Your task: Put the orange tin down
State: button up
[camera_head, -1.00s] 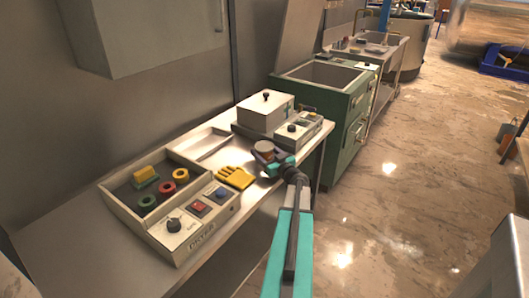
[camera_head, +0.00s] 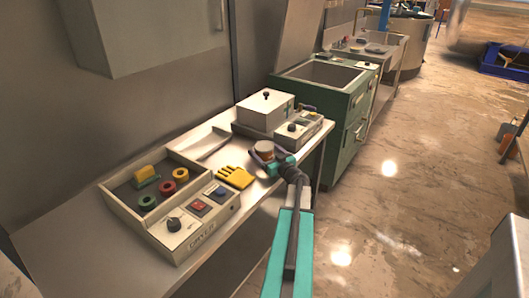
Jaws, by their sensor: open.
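The orange tin (camera_head: 265,147) is a short brownish-orange cylinder with a pale top, near the front right edge of the white bench (camera_head: 75,245). My gripper (camera_head: 264,154) is around it, with dark fingers spread to either side. The gripper is open. The tin looks upright and seems to stand on the bench. The gripper hides its lower part, so I cannot see its base or whether a finger still touches it.
A white lidded box (camera_head: 266,111) and a control box (camera_head: 299,131) stand behind. A green cabinet (camera_head: 338,130) stands beyond the bench.

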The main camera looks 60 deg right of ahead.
jog(key=v, duration=1)
jog(key=shift+s+a+b, duration=0.15)
jog(key=shift+s+b, duration=0.2)
jog(key=shift+b, duration=0.05)
jog(key=shift+s+a, duration=0.15)
jog(key=shift+s, duration=0.3)
